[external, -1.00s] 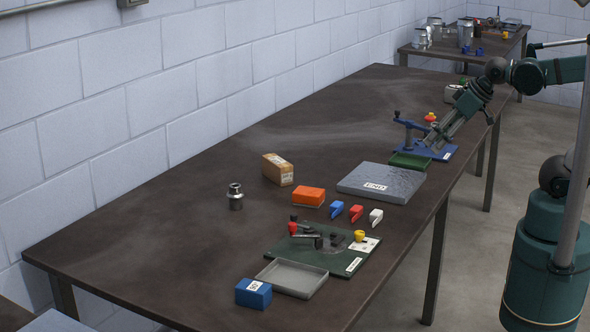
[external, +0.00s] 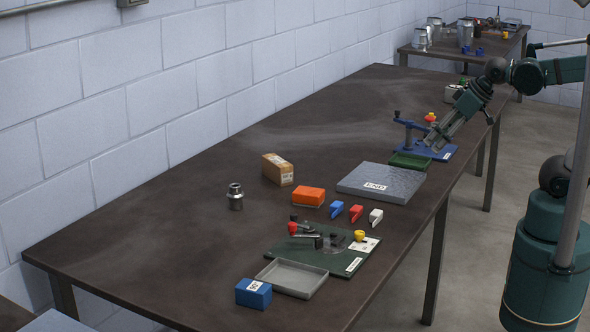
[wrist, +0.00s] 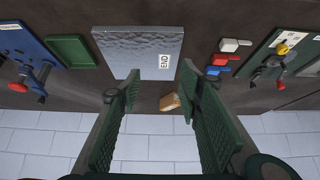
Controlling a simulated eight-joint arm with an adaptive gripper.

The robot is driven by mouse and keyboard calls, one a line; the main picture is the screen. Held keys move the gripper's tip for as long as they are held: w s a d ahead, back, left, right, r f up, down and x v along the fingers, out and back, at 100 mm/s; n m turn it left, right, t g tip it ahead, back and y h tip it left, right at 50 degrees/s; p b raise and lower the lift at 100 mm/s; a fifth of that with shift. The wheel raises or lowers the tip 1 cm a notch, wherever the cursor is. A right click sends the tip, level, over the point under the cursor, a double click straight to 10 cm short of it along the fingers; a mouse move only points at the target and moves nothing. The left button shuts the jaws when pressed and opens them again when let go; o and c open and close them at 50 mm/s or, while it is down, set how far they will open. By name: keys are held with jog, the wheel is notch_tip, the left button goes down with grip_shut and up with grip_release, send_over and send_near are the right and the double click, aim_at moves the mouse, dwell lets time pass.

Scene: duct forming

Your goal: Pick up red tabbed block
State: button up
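The red tabbed block (external: 356,213) stands on the dark table between a blue tabbed block (external: 337,209) and a white one (external: 376,217). In the wrist view the red block (wrist: 222,59) lies to the right of my fingers, again between the blue block (wrist: 217,70) and the white block (wrist: 232,45).
A grey plate marked END (external: 381,183) lies between my gripper and the tabbed blocks. The blue fixture (external: 436,153) and green tray (external: 410,161) are near my gripper. An orange block (external: 308,196), cardboard-coloured box (external: 278,169) and green fixture board (external: 345,262) surround the tabbed blocks.

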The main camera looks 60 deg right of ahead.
jog(key=n+g+h+p, duration=0.4)
jog(key=n+g+p, duration=0.3)
jog(key=n+p, duration=0.7)
send_over(356, 212)
jog(key=b, duration=0.3)
notch_tip(356, 212, down, 9)
jog(key=n, duration=0.3)
jog(key=shift+w+a+f+n+h, duration=0.3)
jog(key=shift+w+a+f+n, duration=0.2)
jog(key=shift+a+f, duration=0.25)
jog(key=shift+x, duration=1.3)
